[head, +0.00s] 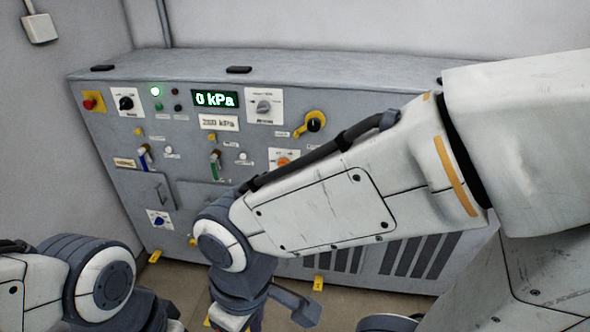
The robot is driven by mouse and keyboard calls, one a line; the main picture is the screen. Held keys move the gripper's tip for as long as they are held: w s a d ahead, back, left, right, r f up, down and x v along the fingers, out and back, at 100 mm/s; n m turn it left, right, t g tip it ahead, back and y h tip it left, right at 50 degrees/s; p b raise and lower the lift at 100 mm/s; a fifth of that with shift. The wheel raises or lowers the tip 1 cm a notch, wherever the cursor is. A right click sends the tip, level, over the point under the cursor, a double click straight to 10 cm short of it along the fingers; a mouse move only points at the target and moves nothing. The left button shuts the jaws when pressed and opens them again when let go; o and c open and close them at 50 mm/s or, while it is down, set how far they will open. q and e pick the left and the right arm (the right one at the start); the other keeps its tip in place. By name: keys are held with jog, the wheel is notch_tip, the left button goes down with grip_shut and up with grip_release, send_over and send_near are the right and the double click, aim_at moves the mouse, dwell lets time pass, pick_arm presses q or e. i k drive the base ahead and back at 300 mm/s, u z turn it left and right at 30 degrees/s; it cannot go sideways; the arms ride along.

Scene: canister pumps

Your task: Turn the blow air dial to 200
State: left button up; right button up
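The grey control cabinet (330,88) stands against the wall with several dials on its front. A grey dial (264,106) on a white plate is right of the green display (215,98), which reads 0 kPa. A white label (219,122) under the display seems to read 200 kPa. Dial lettering is too small to read, so I cannot tell which is the blow air dial. My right arm crosses the cabinet front; its gripper (262,312) is partly visible at the bottom edge, below and apart from the dials. My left arm is at bottom left, its gripper out of view.
Other controls are a black knob (126,102), a black knob on yellow (314,121), an orange knob (284,161), a blue knob (159,221), a red button (91,102) and levers (215,162). My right arm hides the cabinet's right middle. Vents (420,256) are low right.

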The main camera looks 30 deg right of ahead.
aim_at(159, 220)
jog(key=u, duration=0.9)
jog(key=k, duration=0.1)
jog(key=z, duration=1.9)
jog(key=i, duration=1.25)
jog(key=u, duration=1.7)
jog(key=k, duration=0.6)
jog(key=u, duration=0.75)
jog(key=i, duration=0.6)
jog(key=u, duration=0.55)
